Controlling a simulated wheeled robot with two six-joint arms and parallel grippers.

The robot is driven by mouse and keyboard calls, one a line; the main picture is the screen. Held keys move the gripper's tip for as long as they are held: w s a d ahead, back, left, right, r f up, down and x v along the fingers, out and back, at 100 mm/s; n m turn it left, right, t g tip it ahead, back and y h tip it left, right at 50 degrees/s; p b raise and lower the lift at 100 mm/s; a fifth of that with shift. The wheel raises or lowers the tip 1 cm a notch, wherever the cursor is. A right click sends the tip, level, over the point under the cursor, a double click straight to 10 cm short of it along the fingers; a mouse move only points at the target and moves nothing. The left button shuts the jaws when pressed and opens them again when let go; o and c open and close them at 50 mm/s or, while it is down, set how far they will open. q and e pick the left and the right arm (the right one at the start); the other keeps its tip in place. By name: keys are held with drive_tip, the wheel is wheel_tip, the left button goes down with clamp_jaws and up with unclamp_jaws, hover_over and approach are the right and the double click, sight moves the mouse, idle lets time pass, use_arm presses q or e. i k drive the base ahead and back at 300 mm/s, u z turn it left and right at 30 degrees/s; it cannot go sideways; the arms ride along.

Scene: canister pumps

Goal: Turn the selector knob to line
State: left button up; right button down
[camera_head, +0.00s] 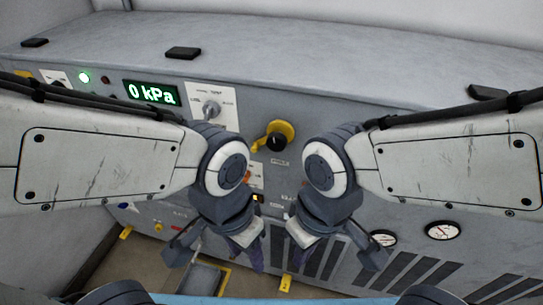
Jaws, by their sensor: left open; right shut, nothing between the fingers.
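The selector knob (211,108) is a grey knob on a white labelled plate on the front panel, right of the display reading 0 kPa. Its labels are too small to read surely. My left gripper (257,257) points down in front of the lower panel, below and right of the knob. It is open, empty and apart from the knob. My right gripper (303,258) hangs beside it, further right, shut on nothing. The fingers of both are small and dark, so their gaps are hard to see. Neither gripper touches the knob.
The green-lit display (151,93) is left of the knob. A yellow handle with a black hub (277,138) is to its right. My forearms cover parts of the panel. A dial gauge (442,230) and vent slots are low right. Yellow marks are on the floor.

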sight(212, 110)
drive_tip(key=z, duration=0.85)
drive_tip(key=k, duration=0.9)
drive_tip(key=u, duration=0.95)
drive_tip(key=i, duration=0.5)
